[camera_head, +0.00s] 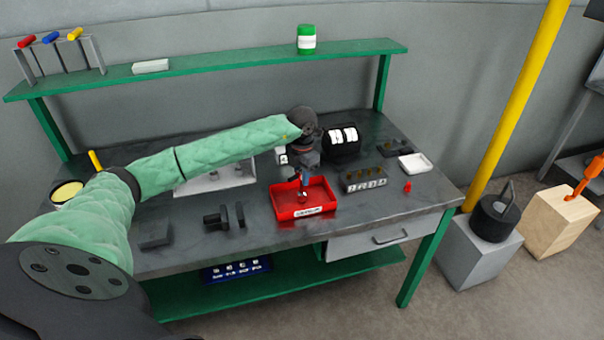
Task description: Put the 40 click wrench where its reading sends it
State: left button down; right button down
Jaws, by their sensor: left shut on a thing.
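My left arm reaches in from the left across the bench, and its gripper (303,178) is over the red tray (326,208). A dark unit with white number tiles (343,136) stands behind the tray. My right gripper is not in view.
A dark block with several holes (362,180), a white dish (415,163) and a small red piece (407,187) are right of the tray. Dark fixtures (224,217) stand left of it. A rack of coloured handles (60,58) is on the green shelf (225,66).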

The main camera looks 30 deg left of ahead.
pick_arm(q)
jog(key=shift+f, duration=0.35)
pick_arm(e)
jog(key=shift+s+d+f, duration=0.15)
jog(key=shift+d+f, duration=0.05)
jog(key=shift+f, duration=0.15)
pick_arm(q)
jog(key=shift+f, duration=0.1)
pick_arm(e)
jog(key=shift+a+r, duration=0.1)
pick_arm(q)
jog(key=c, duration=1.2)
grip_release()
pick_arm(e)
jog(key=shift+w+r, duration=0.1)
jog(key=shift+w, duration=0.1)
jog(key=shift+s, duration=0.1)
